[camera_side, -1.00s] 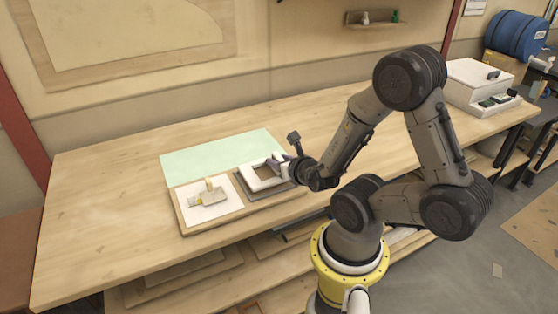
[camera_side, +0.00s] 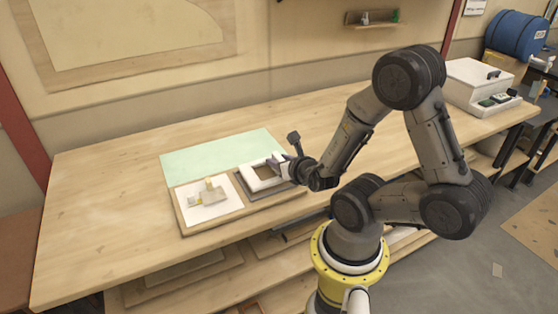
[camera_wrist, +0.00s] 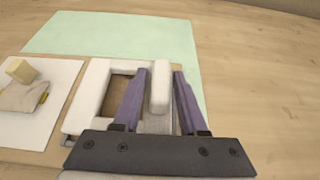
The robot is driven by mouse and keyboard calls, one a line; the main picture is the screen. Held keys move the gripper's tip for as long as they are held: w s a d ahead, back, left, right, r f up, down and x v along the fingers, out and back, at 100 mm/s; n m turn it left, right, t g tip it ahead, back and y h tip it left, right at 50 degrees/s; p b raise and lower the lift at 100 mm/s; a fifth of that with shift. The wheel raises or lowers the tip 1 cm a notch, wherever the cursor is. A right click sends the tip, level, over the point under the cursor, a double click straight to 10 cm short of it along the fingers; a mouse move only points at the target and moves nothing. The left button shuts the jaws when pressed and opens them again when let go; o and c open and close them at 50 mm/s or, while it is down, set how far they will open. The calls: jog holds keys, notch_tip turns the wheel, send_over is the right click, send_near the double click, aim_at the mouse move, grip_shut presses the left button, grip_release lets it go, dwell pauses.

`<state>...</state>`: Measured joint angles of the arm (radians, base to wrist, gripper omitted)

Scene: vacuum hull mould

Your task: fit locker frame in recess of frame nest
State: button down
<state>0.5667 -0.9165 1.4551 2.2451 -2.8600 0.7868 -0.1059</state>
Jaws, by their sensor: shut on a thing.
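The white locker frame (camera_wrist: 97,88) is a rectangular ring with a brown opening. In the side view the frame (camera_side: 255,182) lies over the dark grey frame nest (camera_side: 284,190), whose edge shows along the front and right. My gripper (camera_wrist: 160,78) reaches in from the right in the side view (camera_side: 278,164). Its two purple fingers stand on either side of the frame's right bar and are shut on it. The fingers and palm hide part of the frame and most of the nest in the wrist view. I cannot tell whether the frame sits fully down in the recess.
To the left, a white sheet (camera_side: 190,212) on a wooden board carries a small beige bag and a wooden block (camera_wrist: 20,70). A pale green mat (camera_side: 215,155) lies behind. The bench is clear to the left and behind. A white machine (camera_side: 478,85) stands far right.

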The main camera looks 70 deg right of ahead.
jog(key=shift+f, duration=0.8)
jog(key=shift+c, duration=1.8)
grip_release()
jog(key=shift+f, duration=0.1)
